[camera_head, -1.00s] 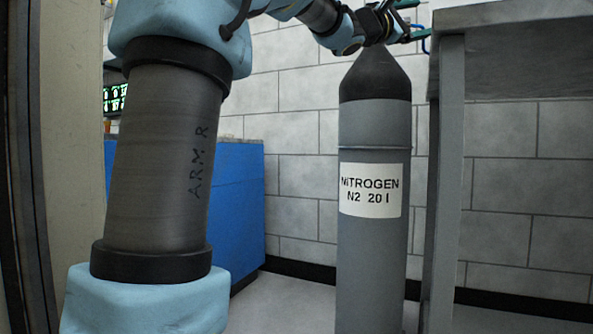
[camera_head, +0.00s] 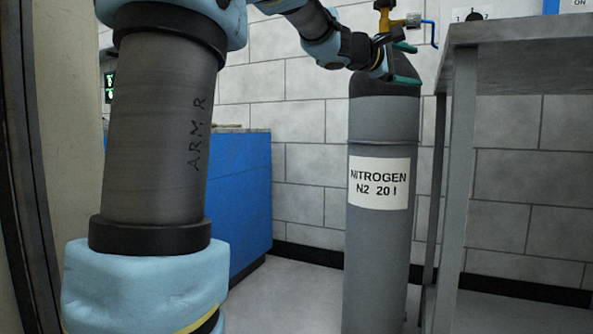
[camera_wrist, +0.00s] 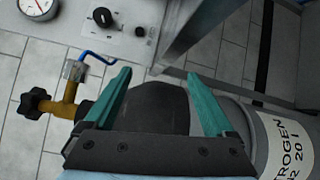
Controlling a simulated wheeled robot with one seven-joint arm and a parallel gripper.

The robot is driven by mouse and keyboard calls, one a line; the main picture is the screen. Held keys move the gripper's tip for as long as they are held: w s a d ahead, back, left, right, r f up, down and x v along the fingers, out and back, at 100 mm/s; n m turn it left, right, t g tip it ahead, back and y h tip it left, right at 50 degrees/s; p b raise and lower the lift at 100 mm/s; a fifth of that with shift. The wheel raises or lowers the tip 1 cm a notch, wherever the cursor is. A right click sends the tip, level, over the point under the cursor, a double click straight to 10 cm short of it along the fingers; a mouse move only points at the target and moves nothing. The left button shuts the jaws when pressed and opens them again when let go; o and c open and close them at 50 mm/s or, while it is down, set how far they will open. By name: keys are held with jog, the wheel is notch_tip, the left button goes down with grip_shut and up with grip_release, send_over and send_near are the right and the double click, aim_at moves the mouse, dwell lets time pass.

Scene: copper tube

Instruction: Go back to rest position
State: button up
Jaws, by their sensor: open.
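In the wrist view my gripper (camera_wrist: 158,95) spans in front of the cylinder's dark rounded top (camera_wrist: 155,106). I cannot tell whether the fingers touch it. The brass valve (camera_wrist: 68,100) with a black knob (camera_wrist: 35,103) lies left of the fingers, and a blue tube (camera_wrist: 97,56) bends away from it.
A grey metal table (camera_head: 520,60) stands close to the right of the cylinder. A blue cabinet (camera_head: 240,190) is behind at left. Grey floor (camera_head: 290,300) is clear left of the cylinder.

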jog(key=a+f+y+p, duration=0.1)
jog(key=a+f, duration=0.1)
jog(key=f, duration=0.1)
jog(key=a+f+m+g+y+p, duration=0.1)
jog(key=a+f+y+p, duration=0.1)
jog(key=f, duration=0.2)
jog(key=a+f+y+p, duration=0.1)
jog(key=a+f+p, duration=0.1)
jog(key=f, duration=0.2)
jog(key=shift+w+y, duration=0.2)
jog(key=shift+y, duration=0.2)
jog(key=s+a+f+m+g+y+p, duration=0.25)
jog(key=s+a+f+y+p, duration=0.2)
jog(key=a+f, duration=0.4)
jog(key=s+a+f+m+g+y+p, duration=0.25)
jog(key=s+a+f+p, duration=0.3)
jog(key=a+f, duration=0.35)
jog(key=s+a+f+m+g+y+p, duration=0.1)
jog(key=s+a+m+y+p, duration=0.3)
jog(key=s+a, duration=0.65)
notch_tip(320, 180, up, 37)
jog(key=p, duration=3.7)
jog(key=shift+w+d+n, duration=0.15)
jog(key=shift+d+n, duration=0.15)
jog(key=shift+n, duration=0.1)
jog(key=shift+f, duration=0.15)
